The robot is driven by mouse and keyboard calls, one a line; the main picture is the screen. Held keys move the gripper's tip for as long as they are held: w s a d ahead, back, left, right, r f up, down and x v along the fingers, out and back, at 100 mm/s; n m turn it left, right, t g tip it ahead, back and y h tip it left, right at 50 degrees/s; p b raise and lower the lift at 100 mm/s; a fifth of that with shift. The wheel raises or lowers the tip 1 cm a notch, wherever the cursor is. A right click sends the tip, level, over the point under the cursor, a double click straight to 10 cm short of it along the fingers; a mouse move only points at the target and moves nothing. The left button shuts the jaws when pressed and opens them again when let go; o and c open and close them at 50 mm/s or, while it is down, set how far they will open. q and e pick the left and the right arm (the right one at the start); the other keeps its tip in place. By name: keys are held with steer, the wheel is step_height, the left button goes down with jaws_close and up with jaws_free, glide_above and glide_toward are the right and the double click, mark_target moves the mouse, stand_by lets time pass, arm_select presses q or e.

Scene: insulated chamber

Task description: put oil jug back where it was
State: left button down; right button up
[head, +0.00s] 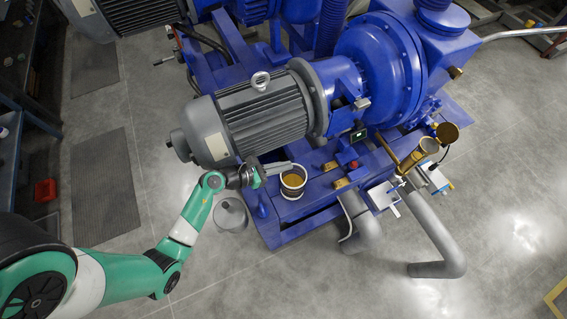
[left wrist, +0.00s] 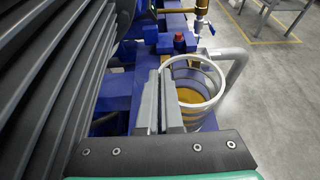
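The oil jug (head: 292,182) is a round, pale-rimmed vessel with yellow-brown oil inside. In the head view it appears over the front of the blue machine base, and I cannot tell whether it rests there. My left gripper (head: 277,168) reaches its upper left side from the left. In the left wrist view, the two grey fingers (left wrist: 165,103) are close together against the left side of the jug (left wrist: 198,84). They appear shut on its handle side, but the grip itself is hidden behind them. The jug looks close to upright. My right gripper is not in view.
A large grey motor (head: 255,115) stands just behind the left gripper. A grey round item (head: 230,214) is on the floor left of the base. Grey pipes (head: 437,240) and brass fittings (head: 416,153) stand to the right. Open floor lies in front.

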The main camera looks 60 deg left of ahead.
arm_select(q)
steer(key=shift+f+b, duration=0.5)
steer(key=shift+f, duration=0.1)
steer(key=c, duration=1)
jaws_free()
steer(key=p+v, duration=0.1)
steer(key=v, duration=1)
steer(key=shift+s, duration=0.3)
steer(key=shift+r, duration=0.1)
